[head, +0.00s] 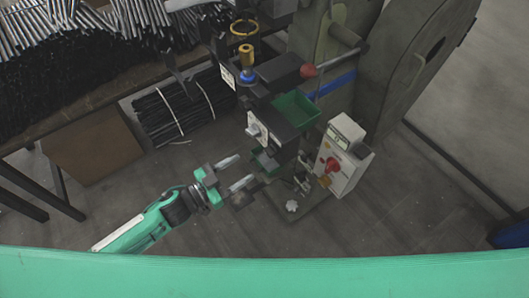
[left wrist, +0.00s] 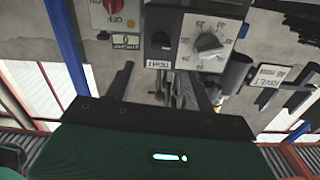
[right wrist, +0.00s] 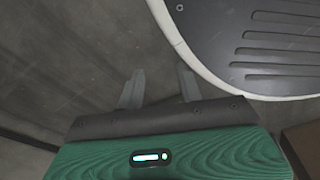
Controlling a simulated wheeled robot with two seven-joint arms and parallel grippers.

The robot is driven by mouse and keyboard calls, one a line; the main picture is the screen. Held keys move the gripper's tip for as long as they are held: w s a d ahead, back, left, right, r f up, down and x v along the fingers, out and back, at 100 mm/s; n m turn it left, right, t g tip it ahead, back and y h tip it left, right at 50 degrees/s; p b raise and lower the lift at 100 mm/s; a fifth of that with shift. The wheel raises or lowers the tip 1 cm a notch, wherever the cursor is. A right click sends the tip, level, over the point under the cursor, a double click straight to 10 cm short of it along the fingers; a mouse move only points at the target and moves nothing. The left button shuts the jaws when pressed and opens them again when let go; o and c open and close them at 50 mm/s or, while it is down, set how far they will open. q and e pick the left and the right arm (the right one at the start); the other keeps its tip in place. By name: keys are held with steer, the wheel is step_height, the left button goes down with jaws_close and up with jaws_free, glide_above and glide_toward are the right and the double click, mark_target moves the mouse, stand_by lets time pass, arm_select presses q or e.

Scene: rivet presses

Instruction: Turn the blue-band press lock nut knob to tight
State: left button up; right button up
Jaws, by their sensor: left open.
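The blue-band press (head: 328,45) stands at upper centre right in the head view, with a blue band (head: 334,86) across its column. A pale panel on its front carries a round scale knob (head: 253,130); in the left wrist view the panel (left wrist: 183,17) shows this grey knob (left wrist: 210,45) and a black square switch (left wrist: 161,40) above a small label. I cannot tell which knob is the lock nut knob. My left gripper (head: 236,173) is open and empty, below and left of the panel, touching nothing visible. My right gripper (right wrist: 160,88) is open and empty over the floor.
A white control box (head: 341,160) with a red knob stands right of the press.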

mark_target(267, 153)
arm_select(q)
steer(key=x, duration=0.9)
steer(key=shift+w+d+p, duration=0.1)
steer(key=shift+p, duration=0.3)
arm_select(e)
steer(key=shift+s+d+f, duration=0.2)
steer(key=shift+s+f, duration=0.1)
steer(key=shift+s, duration=0.3)
steer(key=shift+s+d+f, duration=0.2)
steer(key=shift+s+f, duration=0.1)
steer(key=shift+s, duration=0.25)
arm_select(q)
steer(key=c, duration=1)
